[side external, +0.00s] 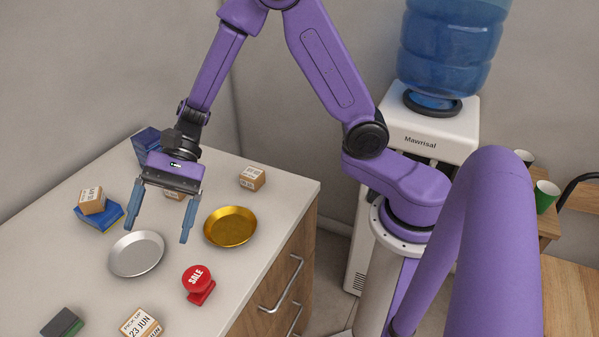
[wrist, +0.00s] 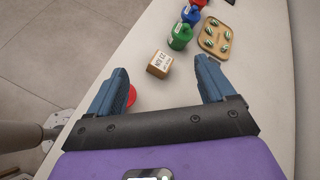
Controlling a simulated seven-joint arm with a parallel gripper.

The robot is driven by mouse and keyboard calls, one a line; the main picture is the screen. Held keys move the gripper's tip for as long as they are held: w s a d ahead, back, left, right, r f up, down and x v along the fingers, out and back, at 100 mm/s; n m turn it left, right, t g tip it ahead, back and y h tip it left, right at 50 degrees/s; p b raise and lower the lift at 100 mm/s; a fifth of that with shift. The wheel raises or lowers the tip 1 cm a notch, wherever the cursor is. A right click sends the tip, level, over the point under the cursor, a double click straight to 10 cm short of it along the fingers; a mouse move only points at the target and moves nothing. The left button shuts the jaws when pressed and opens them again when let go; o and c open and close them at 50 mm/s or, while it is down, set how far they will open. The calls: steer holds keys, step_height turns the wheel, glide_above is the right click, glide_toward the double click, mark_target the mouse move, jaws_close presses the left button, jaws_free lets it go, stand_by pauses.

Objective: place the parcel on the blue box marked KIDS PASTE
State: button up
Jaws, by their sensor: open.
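Several small cardboard parcels with white labels are on the counter, and I cannot tell which one is meant. One parcel (side external: 92,200) rests on a blue box (side external: 101,217) at the left. Another parcel (side external: 252,178) is near the counter's back right edge, and one (side external: 173,194) is partly hidden behind my gripper. A second blue box (side external: 147,142) is at the back. KIDS PASTE is not readable on either box. My gripper (side external: 160,235) is open and empty, above the counter.
A silver plate (side external: 136,254), a gold plate (side external: 230,227) and a red SALE button (side external: 198,283) stand on the counter. A dark block (side external: 62,323) is at front left. Green (wrist: 180,36), blue and red containers and a tan tray (wrist: 210,49) are beyond the front parcel.

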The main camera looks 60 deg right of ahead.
steer(key=s+d+r+n+g+h, duration=0.1)
steer(key=s+d+n+h, duration=0.3)
steer(key=s+d+n, duration=0.4)
steer(key=s+d+n+g+h, duration=0.1)
steer(key=s+d+n+h, duration=0.4)
steer(key=s, duration=0.5)
steer(key=s+d+r+n+t+h, duration=0.1)
steer(key=s+d+n+t, duration=0.1)
steer(key=d+n+t, duration=0.3)
steer(key=d+n, duration=0.2)
steer(key=n, duration=0.2)
steer(key=shift+s+d+h, duration=0.15)
steer(key=shift+s+h, duration=0.25)
